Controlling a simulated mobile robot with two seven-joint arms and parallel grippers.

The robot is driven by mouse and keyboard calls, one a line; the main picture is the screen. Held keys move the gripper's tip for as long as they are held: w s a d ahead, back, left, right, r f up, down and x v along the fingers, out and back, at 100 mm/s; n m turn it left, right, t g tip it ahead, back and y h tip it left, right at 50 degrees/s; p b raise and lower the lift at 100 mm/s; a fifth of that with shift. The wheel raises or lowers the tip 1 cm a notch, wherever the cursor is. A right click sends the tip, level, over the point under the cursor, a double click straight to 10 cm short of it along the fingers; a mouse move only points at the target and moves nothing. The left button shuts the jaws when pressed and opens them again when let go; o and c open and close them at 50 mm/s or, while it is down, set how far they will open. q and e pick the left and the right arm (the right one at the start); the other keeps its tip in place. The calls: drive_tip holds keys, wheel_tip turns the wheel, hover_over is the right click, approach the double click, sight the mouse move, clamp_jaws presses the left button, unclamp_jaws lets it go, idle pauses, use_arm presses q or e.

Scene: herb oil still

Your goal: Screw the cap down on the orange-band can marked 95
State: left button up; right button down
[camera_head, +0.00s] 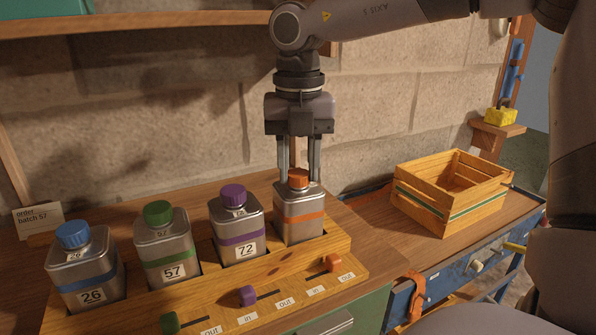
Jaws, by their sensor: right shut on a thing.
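The can with the orange band (303,222) stands upright in the right-hand slot of a wooden rack (262,268). No number can be read on its visible face. Its orange cap (298,176) is on top; I cannot tell how tightly it sits. My right gripper (299,179) comes straight down from above, its two fingers on either side of the orange cap and shut on it. My left gripper is not in view.
Beside it in the rack stand cans 72 (237,229), 57 (166,247) and 26 (84,269), with purple, green and blue caps. The rack front has sliding knobs (248,296). A slatted crate (452,190) stands right on the blue bench. A card (37,217) reads order batch 57.

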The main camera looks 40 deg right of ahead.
sight(300, 173)
drive_tip(key=m, duration=0.2)
drive_tip(key=shift+d+f+m+b, duration=0.1)
drive_tip(key=shift+d+m+b, duration=0.05)
drive_tip(key=shift+m+b, duration=0.15)
drive_tip(key=m, duration=0.8)
drive_tip(key=shift+m+b, duration=0.3)
drive_tip(key=c, duration=0.7)
unclamp_jaws()
drive_tip(key=shift+o, duration=0.2)
wheel_tip(300, 173, up, 7)
drive_tip(key=p, duration=0.6)
